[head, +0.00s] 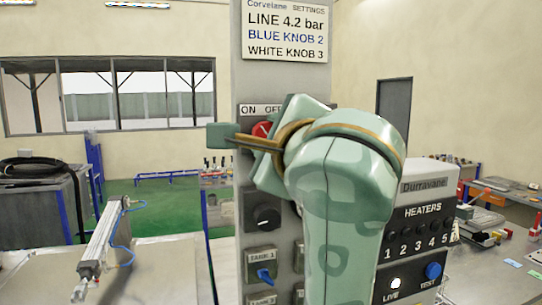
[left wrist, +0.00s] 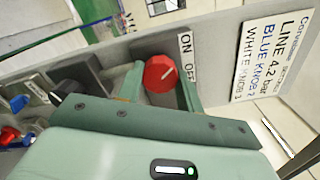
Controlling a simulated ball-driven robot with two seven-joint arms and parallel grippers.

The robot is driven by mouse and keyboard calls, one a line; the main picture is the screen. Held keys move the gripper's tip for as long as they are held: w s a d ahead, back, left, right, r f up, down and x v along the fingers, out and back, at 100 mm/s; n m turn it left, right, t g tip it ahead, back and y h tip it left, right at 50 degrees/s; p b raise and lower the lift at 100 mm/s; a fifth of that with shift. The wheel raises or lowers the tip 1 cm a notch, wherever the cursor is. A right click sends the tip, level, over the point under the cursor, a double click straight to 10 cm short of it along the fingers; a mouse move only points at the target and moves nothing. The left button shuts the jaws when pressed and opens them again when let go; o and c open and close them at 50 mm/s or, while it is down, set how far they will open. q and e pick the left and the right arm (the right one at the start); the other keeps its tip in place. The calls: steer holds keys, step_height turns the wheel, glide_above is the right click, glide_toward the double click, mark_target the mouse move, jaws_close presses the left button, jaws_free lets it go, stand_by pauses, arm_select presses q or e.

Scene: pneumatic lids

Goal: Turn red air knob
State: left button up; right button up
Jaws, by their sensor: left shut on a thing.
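The red air knob (head: 262,129) is on the front of the grey panel column (head: 283,60), under the ON/OFF label. In the left wrist view the red knob (left wrist: 160,74) carries a white line slanting up and right toward the label (left wrist: 187,56). My left gripper (left wrist: 159,88) is shut on the knob, with one finger on each side of it. In the head view my left gripper (head: 258,137) and wrist hide most of the knob. My right gripper is in neither view.
Below on the column are a black knob (head: 267,217) and a blue tank knob (head: 264,276). A settings sign (head: 286,30) hangs above. The heaters box (head: 420,232) stands close at right. A cylinder (head: 100,245) lies on the left bench.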

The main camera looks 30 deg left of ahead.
arm_select(q)
steer(key=shift+n+b, duration=0.7)
steer(key=shift+n, duration=0.2)
steer(key=o, duration=1)
steer(key=shift+w, duration=0.1)
steer(key=p+v, duration=0.8)
steer(key=v, duration=0.8)
steer(key=shift+s+d, duration=0.1)
steer(key=shift+s, duration=0.1)
